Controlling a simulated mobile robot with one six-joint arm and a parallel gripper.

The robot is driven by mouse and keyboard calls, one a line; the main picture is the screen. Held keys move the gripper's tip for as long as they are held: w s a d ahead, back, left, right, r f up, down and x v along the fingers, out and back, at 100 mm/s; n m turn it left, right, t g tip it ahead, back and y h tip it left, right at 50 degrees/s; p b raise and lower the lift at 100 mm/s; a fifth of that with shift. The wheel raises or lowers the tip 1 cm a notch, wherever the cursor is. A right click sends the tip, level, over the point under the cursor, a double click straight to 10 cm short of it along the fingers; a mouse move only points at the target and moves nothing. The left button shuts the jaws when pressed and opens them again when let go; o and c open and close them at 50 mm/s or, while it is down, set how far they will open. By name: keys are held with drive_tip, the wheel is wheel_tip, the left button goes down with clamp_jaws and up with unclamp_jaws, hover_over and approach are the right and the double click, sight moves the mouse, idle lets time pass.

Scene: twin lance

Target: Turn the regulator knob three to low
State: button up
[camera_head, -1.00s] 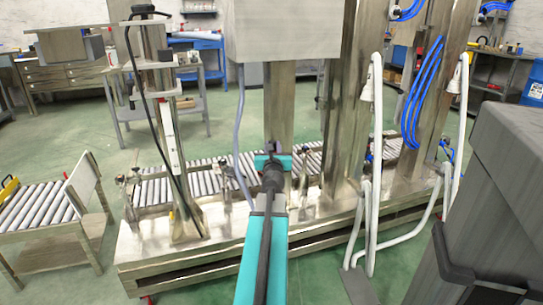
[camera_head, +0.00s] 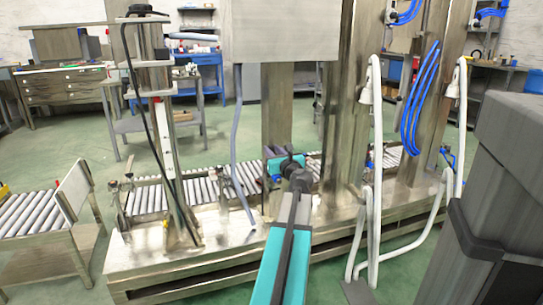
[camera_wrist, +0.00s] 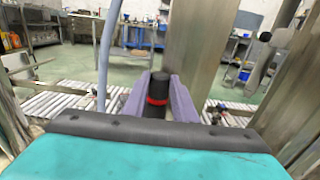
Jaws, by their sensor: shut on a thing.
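A black knob with a red band (camera_wrist: 157,92) stands upright between the two purple fingers of my gripper (camera_wrist: 158,84) in the wrist view. The fingers are shut on it, one on each side. The knob's lower part is hidden behind the dark edge of my gripper. In the head view my gripper (camera_head: 284,161) is in front of the steel column, low over the roller conveyor. The knob cannot be made out there. No number or low mark can be read in either view.
A roller conveyor (camera_head: 233,183) runs behind my gripper. A steel column (camera_head: 277,110) rises close behind it, with a grey hose (camera_head: 237,130) to the left. White pipes (camera_head: 373,200) stand to the right.

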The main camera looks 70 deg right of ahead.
drive_tip(key=shift+s+d+r+n+t+y+p, duration=0.1)
drive_tip(key=shift+s+d+n+t+y+p, duration=0.15)
drive_tip(key=shift+n+t+y, duration=0.65)
drive_tip(key=shift+s+d+f+n+t+y+p, duration=0.1)
drive_tip(key=shift+s+d+n+t+y+p, duration=0.15)
drive_tip(key=shift+n+t+y, duration=0.65)
drive_tip(key=shift+s+d+r+n+t+y+p, duration=0.1)
drive_tip(key=shift+s+d+n+t+y+p, duration=0.15)
drive_tip(key=shift+n+t+y, duration=0.65)
drive_tip(key=shift+d+n+y, duration=0.2)
drive_tip(key=shift+n+y, duration=0.7)
drive_tip(key=shift+y, duration=1.1)
drive_tip(key=shift+t+y+p, duration=0.3)
drive_tip(key=shift+n+y, duration=0.5)
drive_tip(key=o, duration=1)
drive_tip(key=shift+o, duration=0.3)
drive_tip(key=shift+w+a, duration=0.1)
